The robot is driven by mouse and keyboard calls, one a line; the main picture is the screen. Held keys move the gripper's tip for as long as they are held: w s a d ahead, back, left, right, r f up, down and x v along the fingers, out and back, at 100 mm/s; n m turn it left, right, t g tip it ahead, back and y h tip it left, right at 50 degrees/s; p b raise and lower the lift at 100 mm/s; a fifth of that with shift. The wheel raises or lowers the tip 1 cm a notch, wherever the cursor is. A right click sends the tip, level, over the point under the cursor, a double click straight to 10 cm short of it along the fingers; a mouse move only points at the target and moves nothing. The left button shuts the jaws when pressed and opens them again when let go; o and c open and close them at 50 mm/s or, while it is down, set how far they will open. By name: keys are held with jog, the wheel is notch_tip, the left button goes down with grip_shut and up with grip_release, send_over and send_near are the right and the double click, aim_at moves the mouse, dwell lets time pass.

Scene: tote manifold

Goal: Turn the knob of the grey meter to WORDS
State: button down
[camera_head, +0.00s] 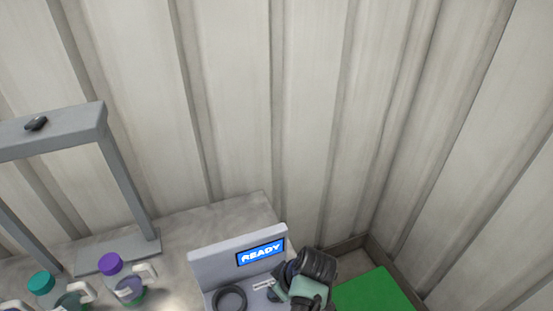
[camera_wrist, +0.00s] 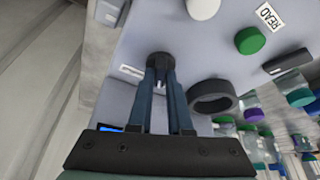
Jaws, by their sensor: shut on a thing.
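The grey meter (camera_head: 215,265) stands at the bottom centre of the head view, with a blue display (camera_head: 261,253) reading READY. Its grey face (camera_wrist: 205,50) fills the upper middle of the wrist view. My gripper (camera_wrist: 160,68) is shut on the small dark knob (camera_wrist: 160,59) on that face. In the head view my gripper (camera_head: 275,290) is at the right part of the meter and hides most of the knob. The knob's setting cannot be read.
A black ring (camera_wrist: 212,97) is on the meter beside my fingers. A green button (camera_wrist: 250,40), a white button (camera_wrist: 203,8) and a READ label (camera_wrist: 268,16) lie further right. Capped bottles (camera_head: 120,280) stand left. A green surface (camera_head: 372,291) is at right; a ribbed wall (camera_head: 240,100) rises behind.

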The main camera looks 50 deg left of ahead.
jog(key=shift+n, duration=0.6)
jog(key=c, duration=0.8)
grip_release()
jog(key=shift+c, duration=0.2)
jog(key=shift+r, duration=0.1)
jog(key=b+v, duration=0.2)
jog(key=v, duration=1.1)
jog(key=shift+w, duration=0.3)
jog(key=shift+a, duration=0.1)
